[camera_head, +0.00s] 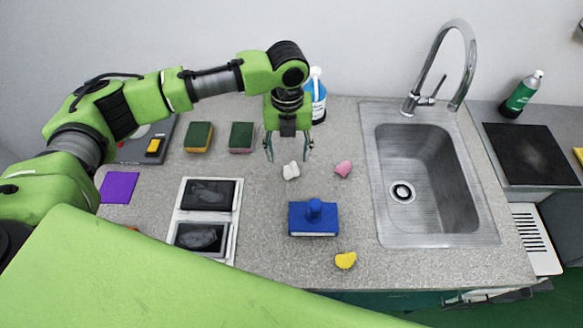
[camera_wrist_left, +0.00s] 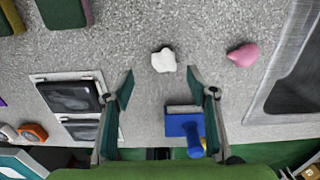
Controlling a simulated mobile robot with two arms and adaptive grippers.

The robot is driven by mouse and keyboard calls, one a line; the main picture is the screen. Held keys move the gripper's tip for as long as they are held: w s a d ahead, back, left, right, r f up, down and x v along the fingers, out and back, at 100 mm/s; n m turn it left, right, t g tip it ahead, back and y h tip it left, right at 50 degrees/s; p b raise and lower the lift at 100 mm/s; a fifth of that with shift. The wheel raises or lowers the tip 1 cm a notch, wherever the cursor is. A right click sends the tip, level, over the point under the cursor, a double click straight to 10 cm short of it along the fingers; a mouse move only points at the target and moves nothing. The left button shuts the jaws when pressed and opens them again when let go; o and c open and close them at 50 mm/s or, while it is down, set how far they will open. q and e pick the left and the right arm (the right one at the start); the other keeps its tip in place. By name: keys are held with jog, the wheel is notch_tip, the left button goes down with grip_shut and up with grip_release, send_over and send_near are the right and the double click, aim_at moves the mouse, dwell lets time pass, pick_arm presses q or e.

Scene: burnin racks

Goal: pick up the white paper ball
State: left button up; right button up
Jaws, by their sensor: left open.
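The white paper ball (camera_head: 291,171) lies on the grey speckled counter, just below my left gripper in the head view. In the left wrist view the ball (camera_wrist_left: 163,60) shows at the upper middle, ahead of and between the line of the two fingers. My left gripper (camera_head: 289,158) is open and empty, pointing down above the counter, and its fingers (camera_wrist_left: 160,82) stand wide apart in the left wrist view. The ball is not held. My right gripper is in neither view.
A pink lump (camera_head: 343,169) lies right of the ball. A blue block with a knob (camera_head: 314,219) and a yellow lump (camera_head: 345,260) lie nearer me. A blue bottle (camera_head: 317,97) stands behind the gripper. The sink (camera_head: 377,190) is right; a white tray (camera_head: 182,206) is left.

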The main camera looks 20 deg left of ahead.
aim_at(291, 168)
pick_arm(q)
jog(key=shift+f, duration=0.6)
jog(key=shift+d+f+p, duration=0.1)
jog(key=shift+f+p, duration=0.3)
jog(key=f, duration=0.1)
jog(key=f+p, duration=0.1)
jog(key=f, duration=0.1)
jog(key=shift+d+f, duration=0.25)
jog(key=shift+w+f, duration=0.1)
jog(key=shift+f, duration=0.35)
jog(key=c, duration=0.8)
